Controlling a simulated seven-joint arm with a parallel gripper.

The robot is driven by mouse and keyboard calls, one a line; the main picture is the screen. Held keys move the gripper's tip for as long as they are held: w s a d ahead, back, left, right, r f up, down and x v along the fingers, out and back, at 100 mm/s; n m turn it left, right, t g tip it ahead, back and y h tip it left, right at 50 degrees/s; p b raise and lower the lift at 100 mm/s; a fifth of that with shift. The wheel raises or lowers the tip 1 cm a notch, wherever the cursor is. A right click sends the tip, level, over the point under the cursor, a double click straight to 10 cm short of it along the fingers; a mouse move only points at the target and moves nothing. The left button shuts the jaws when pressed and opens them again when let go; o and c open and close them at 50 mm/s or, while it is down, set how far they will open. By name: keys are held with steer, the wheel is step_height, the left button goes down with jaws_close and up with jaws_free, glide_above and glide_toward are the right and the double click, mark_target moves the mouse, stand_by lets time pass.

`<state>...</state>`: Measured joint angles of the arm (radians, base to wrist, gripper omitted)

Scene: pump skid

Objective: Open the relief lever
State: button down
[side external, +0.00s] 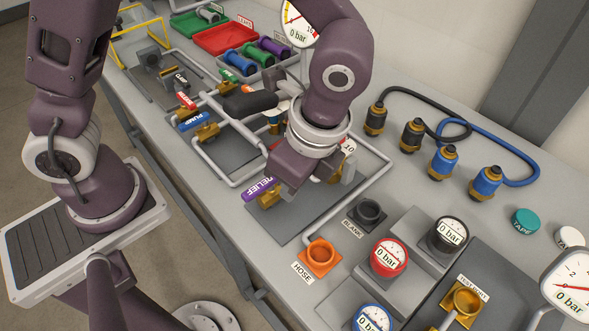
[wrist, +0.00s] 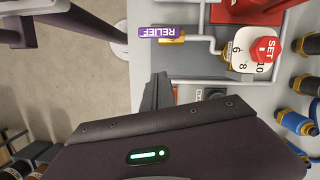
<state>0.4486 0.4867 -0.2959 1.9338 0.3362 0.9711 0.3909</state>
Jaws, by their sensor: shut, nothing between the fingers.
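The relief lever is a purple handle marked RELIEF (side external: 258,188) on a brass valve (side external: 268,199), at the front of the pipework in the side view. In the wrist view the purple lever (wrist: 160,32) lies across the top, pointing left from its brass body (wrist: 173,40). My gripper (wrist: 158,90) is shut and empty, with its dark fingers below the lever in that picture and apart from it. In the side view my gripper (side external: 292,180) hangs just right of the lever, and its fingertips are largely hidden.
A white dial with a red SET knob (wrist: 265,50) stands right of the relief valve. The blue PUMP lever (side external: 195,120) lies farther back. An orange HOSE fitting (side external: 322,258), a black BLANK fitting (side external: 370,212) and a red gauge (side external: 389,257) are in front and right.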

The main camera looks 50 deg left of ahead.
steer(key=v, duration=0.4)
steer(key=shift+s+r, duration=0.1)
steer(key=shift+r, duration=0.05)
steer(key=s+a+r+n+t+h, duration=0.1)
steer(key=s+a+r+n+t, duration=0.2)
steer(key=a+n, duration=0.4)
steer(key=s+a+r+n+t+h, duration=0.1)
steer(key=s+a+r+n+t, duration=0.2)
steer(key=s+a+r+n, duration=0.2)
steer(key=a+r+n, duration=0.2)
steer(key=a+n, duration=0.1)
steer(key=shift+s+a+r+h, duration=0.25)
steer(key=shift+s+a+h, duration=0.1)
steer(key=shift+h, duration=0.05)
